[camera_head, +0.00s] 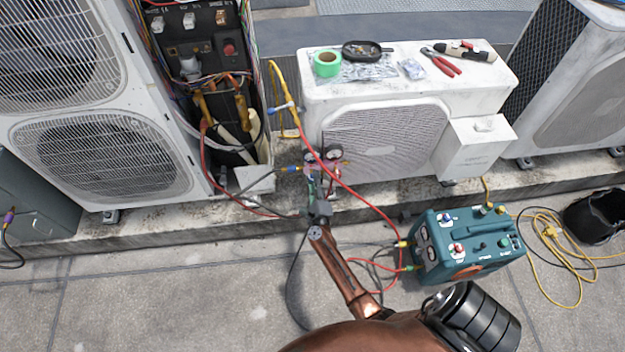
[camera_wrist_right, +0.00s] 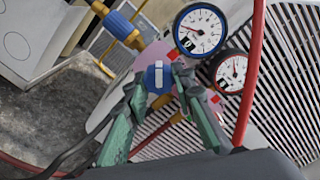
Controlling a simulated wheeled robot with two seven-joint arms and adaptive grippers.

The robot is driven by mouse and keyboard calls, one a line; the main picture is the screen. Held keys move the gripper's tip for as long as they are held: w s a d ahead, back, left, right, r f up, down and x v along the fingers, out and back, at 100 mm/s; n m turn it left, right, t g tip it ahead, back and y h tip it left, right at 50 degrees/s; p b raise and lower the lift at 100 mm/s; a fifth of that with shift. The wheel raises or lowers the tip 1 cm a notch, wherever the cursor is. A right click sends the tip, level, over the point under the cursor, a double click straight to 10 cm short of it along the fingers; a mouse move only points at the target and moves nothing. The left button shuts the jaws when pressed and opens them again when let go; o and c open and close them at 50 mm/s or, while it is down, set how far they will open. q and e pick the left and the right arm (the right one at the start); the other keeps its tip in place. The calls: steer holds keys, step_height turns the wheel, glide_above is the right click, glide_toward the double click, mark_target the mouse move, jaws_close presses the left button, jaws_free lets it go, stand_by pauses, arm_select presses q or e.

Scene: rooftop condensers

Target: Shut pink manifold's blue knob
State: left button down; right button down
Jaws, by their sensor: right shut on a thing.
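The pink manifold (camera_head: 322,165) hangs in front of the small condenser's grille, with two round gauges above its body. In the right wrist view, the pink manifold body (camera_wrist_right: 152,54) is partly hidden behind my fingers. Its blue knob (camera_wrist_right: 158,77), with a pale bar across its face, sits between the fingertips of my right gripper (camera_wrist_right: 157,82). The gripper is shut on the knob. In the head view, my right gripper (camera_head: 317,190) reaches up to the manifold from below and hides its lower part. My left gripper is out of view.
A red hose (camera_head: 350,188) arcs past the manifold's right side. A teal machine (camera_head: 468,248) stands on the ground to the right. The small condenser (camera_head: 405,95) carries green tape (camera_head: 327,64) and red-handled pliers (camera_head: 446,66). An open electrical unit stands at left.

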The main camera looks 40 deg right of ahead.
arm_select(q)
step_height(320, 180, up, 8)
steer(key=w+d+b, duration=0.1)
steer(key=b, duration=0.1)
arm_select(e)
steer(key=shift+a+f+m, duration=0.1)
steer(key=shift+f+m, duration=0.05)
steer(key=shift+m, duration=4.25)
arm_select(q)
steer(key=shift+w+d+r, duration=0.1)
arm_select(e)
steer(key=c, duration=1.6)
jaws_free()
steer(key=shift+w, duration=0.1)
